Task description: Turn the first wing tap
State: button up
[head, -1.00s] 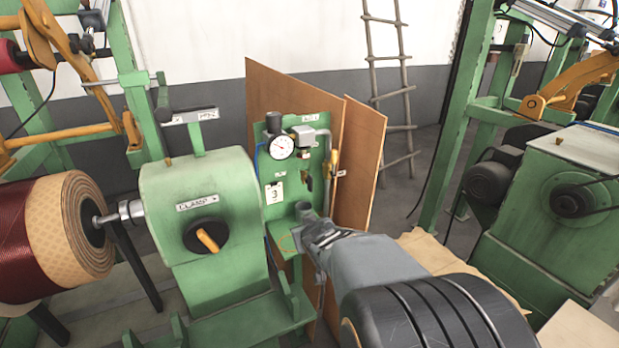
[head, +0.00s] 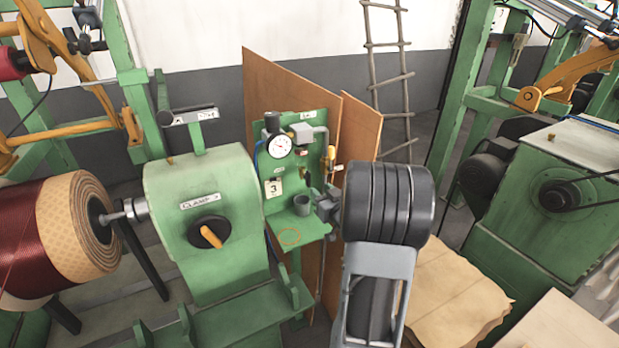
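A green panel (head: 297,168) stands in front of brown boards and carries a round gauge (head: 280,146), a white tag with a 3 (head: 273,187) and a small grey box (head: 302,133). A brass-yellow fitting (head: 330,158) is at the panel's right edge, on a pipe. A small dark part is low on the panel; I cannot tell whether it or the yellow fitting is the wing tap. My gripper (head: 326,207) is by the panel's lower right, right of the grey cup (head: 302,203) and below the yellow fitting. Its fingers are small and partly hidden, so their opening is unclear.
The green clamp housing (head: 205,210) with its black-and-orange knob (head: 208,233) stands close left of the panel. A red-wound coil (head: 50,235) is farther left. Brown boards (head: 358,140) back the panel. Cardboard sheets (head: 450,290) and a green machine (head: 550,200) are at right.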

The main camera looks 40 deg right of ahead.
aim_at(310, 180)
jog(key=w, duration=0.2)
jog(key=w+p, duration=0.1)
jog(key=w, duration=0.2)
jog(key=w+d, duration=0.1)
jog(key=w, duration=0.1)
jog(key=shift+w+p, duration=0.3)
jog(key=shift+p, duration=0.05)
grip_shut()
